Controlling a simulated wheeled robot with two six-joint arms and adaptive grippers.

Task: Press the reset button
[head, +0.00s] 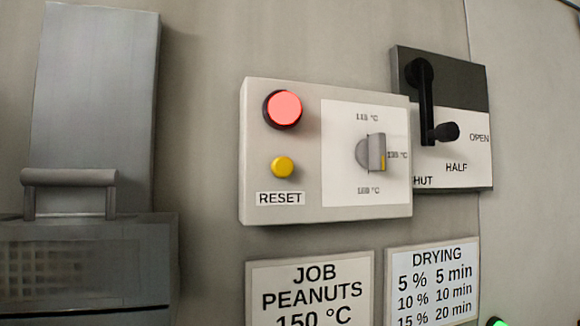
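The reset button is a small yellow round button (283,167) on the left side of a light grey control box (258,135). A RESET label (281,198) sits just below it. A larger red round button or lamp (284,109) in a dark ring sits above it and looks bright. Neither of my grippers shows in the head view, and nothing touches the yellow button.
A grey knob (372,153) on the box points right, toward the middle temperature mark. A black lever (425,105) on a SHUT/HALF/OPEN plate is at right. Job (309,290) and drying (437,285) signs hang below. A handled grey unit (85,265) stands at left.

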